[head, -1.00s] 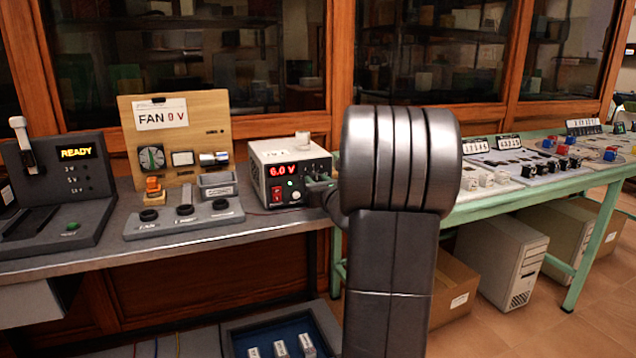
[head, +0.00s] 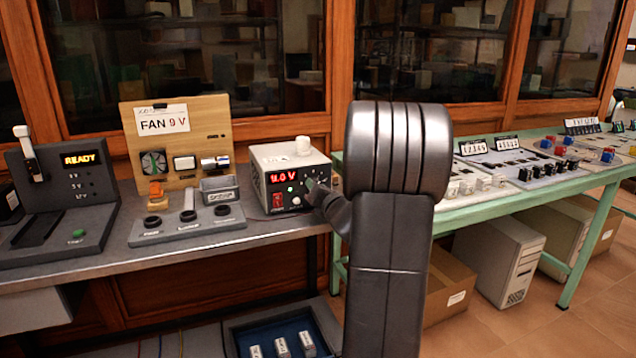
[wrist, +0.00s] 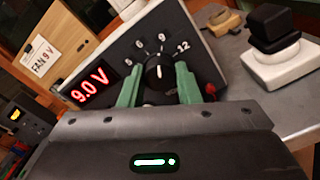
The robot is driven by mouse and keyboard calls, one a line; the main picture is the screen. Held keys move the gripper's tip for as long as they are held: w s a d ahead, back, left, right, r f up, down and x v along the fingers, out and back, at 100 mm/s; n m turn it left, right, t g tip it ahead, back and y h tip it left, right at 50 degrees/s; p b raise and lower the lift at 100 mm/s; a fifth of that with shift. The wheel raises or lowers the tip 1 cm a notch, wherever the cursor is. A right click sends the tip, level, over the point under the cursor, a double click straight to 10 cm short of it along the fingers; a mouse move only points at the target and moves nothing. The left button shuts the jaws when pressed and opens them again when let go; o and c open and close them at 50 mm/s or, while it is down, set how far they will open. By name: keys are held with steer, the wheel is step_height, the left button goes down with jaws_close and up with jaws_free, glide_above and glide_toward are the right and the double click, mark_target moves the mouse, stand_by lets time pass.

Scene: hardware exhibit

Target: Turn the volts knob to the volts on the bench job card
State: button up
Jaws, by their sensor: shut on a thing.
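The power supply (head: 285,160) stands on the grey bench, and its red display (head: 283,176) reads 9.0 V. The display also reads 9.0 V in the wrist view (wrist: 90,85). The black volts knob (wrist: 159,72) has a dial marked 5, 6, 9 and 12, and its white pointer line is up near the 9. My gripper (wrist: 160,82) is shut on the volts knob, with one green finger on each side. In the head view my gripper (head: 312,186) is at the supply's front, partly hidden by my arm. The job card (head: 163,120) reads FAN 9 V.
A wooden fan board (head: 215,122) stands left of the supply. A dark unit with a READY display (head: 80,159) is further left. A green table (head: 470,205) with several devices is at right. A white base with a black knob (wrist: 275,50) is close at right in the wrist view.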

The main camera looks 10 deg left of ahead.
steer(key=shift+r+m+p, duration=0.1)
steer(key=shift+m+p, duration=0.35)
steer(key=shift+m, duration=0.25)
steer(key=o, duration=1)
steer(key=p+v, duration=0.1)
steer(key=v, duration=1.2)
steer(key=shift+s+d, duration=0.3)
